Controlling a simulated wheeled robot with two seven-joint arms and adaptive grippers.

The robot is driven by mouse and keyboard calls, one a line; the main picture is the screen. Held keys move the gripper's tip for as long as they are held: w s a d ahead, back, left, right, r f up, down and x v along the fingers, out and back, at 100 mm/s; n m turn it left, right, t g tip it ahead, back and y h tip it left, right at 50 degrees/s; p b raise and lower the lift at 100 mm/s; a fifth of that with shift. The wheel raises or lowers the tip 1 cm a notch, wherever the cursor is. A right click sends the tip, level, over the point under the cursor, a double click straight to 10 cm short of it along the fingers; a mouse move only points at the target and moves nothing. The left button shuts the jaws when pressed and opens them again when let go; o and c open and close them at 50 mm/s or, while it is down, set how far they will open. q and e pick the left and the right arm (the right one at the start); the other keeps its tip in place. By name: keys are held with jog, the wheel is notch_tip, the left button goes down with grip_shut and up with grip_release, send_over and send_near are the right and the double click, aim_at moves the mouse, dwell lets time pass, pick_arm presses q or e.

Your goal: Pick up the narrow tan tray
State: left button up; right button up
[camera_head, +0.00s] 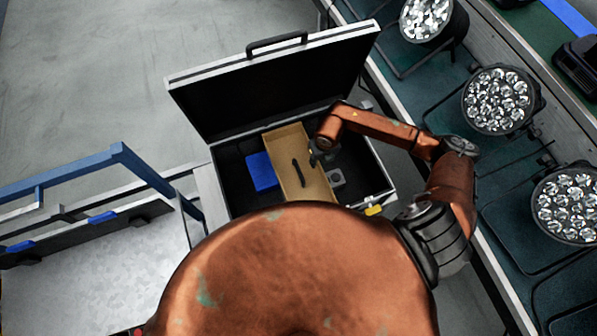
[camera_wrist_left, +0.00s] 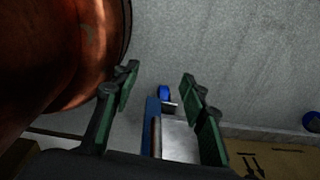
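The narrow tan tray (camera_head: 290,145) lies inside an open black case, in the middle of its base. A dark curved shape (camera_head: 299,172) shows over the tray; I cannot tell whether it is a handle or part of my gripper. My right gripper (camera_head: 316,158) is at the tray's right side, low over it. Its fingers are small and partly hidden, so its opening and any contact are unclear. My left gripper (camera_wrist_left: 158,77) shows in the left wrist view, with green-padded fingers apart and nothing between them. It is not visible in the head view.
The case (camera_head: 222,185) has its lid (camera_head: 270,85) raised at the back. A blue block (camera_head: 261,172) lies left of the tray and a grey piece (camera_head: 337,178) right. Par cans (camera_head: 500,98) line the right bench. A blue-railed cart (camera_head: 80,175) stands left. A brown box (camera_wrist_left: 275,158) is at lower right.

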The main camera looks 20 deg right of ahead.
jog(key=shift+w+f, duration=0.1)
jog(key=shift+f, duration=1.3)
jog(key=shift+c, duration=1.1)
grip_shut()
pick_arm(q)
jog(key=shift+w, duration=0.8)
jog(key=shift+w, duration=0.1)
pick_arm(e)
jog(key=shift+w, duration=0.1)
